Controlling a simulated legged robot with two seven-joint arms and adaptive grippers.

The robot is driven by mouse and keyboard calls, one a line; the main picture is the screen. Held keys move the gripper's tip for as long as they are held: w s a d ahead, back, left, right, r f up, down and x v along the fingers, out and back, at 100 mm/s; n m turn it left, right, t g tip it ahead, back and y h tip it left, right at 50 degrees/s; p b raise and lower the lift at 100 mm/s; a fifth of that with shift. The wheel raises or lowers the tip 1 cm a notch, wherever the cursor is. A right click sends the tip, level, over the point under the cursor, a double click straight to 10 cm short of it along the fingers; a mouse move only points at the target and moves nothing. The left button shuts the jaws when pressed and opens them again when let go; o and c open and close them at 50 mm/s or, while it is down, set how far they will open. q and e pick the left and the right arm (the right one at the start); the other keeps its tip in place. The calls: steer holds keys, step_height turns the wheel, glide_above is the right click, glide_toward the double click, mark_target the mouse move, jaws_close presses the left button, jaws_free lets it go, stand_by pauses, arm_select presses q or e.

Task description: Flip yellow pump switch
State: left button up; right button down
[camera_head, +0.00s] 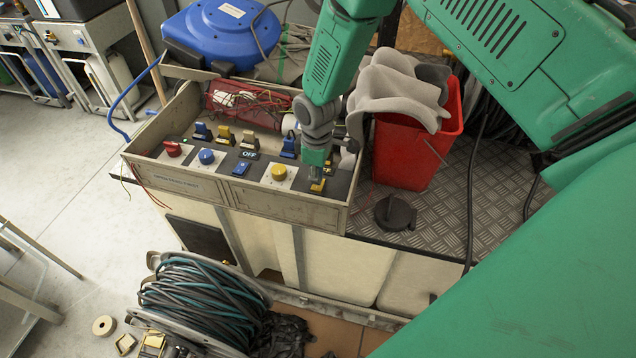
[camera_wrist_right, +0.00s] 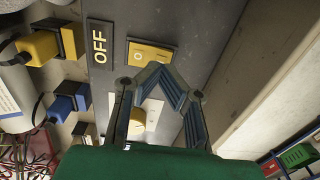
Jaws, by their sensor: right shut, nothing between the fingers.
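The yellow rocker switch (camera_head: 317,186) is at the right end of the grey control panel, partly hidden by my right gripper (camera_head: 317,176). My left gripper is not in view.
The panel also carries a blue rocker switch (camera_head: 241,168), a blue button (camera_head: 206,156) and a red button (camera_head: 172,148). Yellow and blue plugs stand behind them. A red bucket (camera_head: 405,150) with grey cloth (camera_head: 398,90) is close on the right.

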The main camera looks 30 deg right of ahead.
mark_target(316, 187)
steer(key=shift+a+f, duration=0.1)
steer(key=shift+f, duration=0.3)
steer(key=shift+f+b, duration=0.8)
steer(key=shift+f, duration=0.05)
stand_by(0.4)
steer(key=shift+r+p, duration=2.8)
steer(key=shift+r, duration=0.8)
steer(key=shift+f, duration=0.1)
